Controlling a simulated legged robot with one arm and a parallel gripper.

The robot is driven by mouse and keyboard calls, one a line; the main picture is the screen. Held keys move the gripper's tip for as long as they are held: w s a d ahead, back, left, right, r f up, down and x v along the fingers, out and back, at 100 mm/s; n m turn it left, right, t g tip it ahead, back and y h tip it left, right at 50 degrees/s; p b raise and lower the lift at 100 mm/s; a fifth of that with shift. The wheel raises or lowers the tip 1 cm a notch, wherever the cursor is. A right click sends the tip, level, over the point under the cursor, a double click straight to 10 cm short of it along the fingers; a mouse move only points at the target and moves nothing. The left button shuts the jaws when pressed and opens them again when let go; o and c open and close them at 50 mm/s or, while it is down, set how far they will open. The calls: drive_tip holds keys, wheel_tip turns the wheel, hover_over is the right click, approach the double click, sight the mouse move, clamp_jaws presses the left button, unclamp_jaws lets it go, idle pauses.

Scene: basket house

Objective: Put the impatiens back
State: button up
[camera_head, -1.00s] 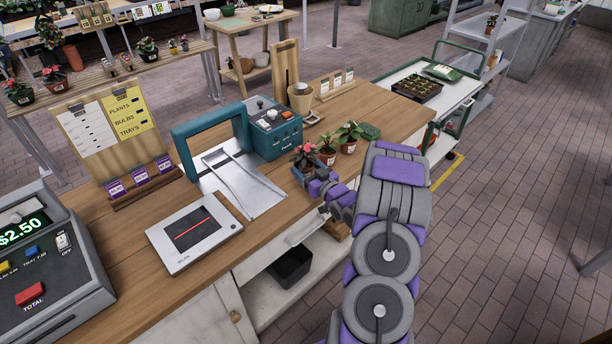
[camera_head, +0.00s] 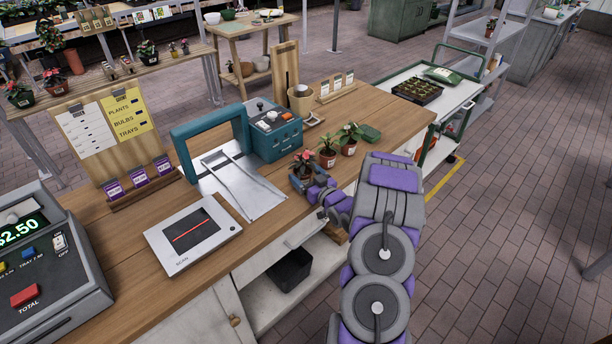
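My gripper (camera_head: 314,191) is right beside this plant and tray, low at the front edge. Its fingers are too small and covered to show whether they are open or shut, or touch the pot.
The wooden counter (camera_head: 385,118) also carries a teal machine (camera_head: 272,132), a metal chute (camera_head: 238,183), a scanner (camera_head: 192,235) and a cash register (camera_head: 48,265). A green-framed cart (camera_head: 455,100) with a seedling tray (camera_head: 417,90) stands beyond. Brick floor at right is clear.

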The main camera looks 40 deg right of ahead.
drive_tip(key=shift+o, duration=0.8)
drive_tip(key=shift+s, duration=0.1)
